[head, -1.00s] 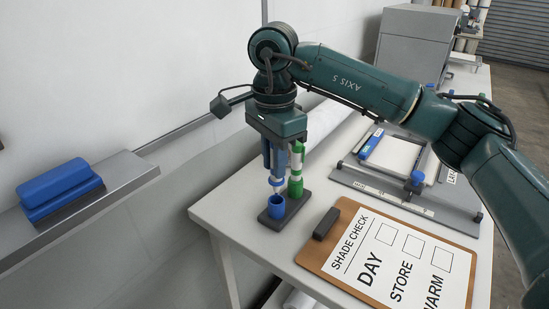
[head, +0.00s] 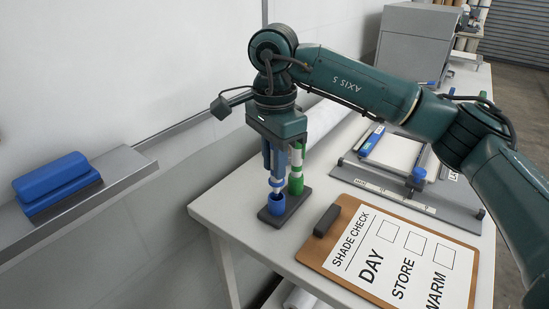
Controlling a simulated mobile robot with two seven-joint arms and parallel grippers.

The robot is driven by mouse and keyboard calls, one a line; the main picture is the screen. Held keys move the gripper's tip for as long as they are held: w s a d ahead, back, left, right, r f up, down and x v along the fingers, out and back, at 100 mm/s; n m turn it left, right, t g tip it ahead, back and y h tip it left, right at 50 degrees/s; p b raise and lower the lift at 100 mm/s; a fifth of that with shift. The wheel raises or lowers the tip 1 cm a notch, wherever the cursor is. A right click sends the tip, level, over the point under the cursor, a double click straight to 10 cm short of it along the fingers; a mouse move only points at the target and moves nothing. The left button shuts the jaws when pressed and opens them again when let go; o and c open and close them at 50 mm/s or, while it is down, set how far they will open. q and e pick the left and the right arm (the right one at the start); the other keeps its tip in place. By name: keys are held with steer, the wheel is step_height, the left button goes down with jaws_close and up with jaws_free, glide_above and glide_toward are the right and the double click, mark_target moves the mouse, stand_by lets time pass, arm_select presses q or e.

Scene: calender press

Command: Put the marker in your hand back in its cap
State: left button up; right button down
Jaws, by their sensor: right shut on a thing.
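My right gripper (head: 277,155) points down and is shut on a blue and white marker (head: 277,171). The marker is upright, tip down, with its lower end at the mouth of the blue cap (head: 276,205). I cannot tell how far the tip is inside the cap. The cap stands open end up in a dark holder (head: 291,214) on the table. A green marker (head: 295,182) stands in the same holder, just right and behind, close beside the gripper. My left gripper is not in view.
A clipboard (head: 338,259) with a shade check sheet lies right of the holder. A grey frame (head: 408,200) with a blue-and-white tool is behind it. A blue eraser (head: 56,184) sits on the wall ledge (head: 124,169) at left. The table (head: 228,207) ends just left of the holder.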

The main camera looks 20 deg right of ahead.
steer(key=shift+f+b, duration=1.2)
steer(key=shift+f, duration=0.5)
steer(key=c, duration=1.2)
jaws_free()
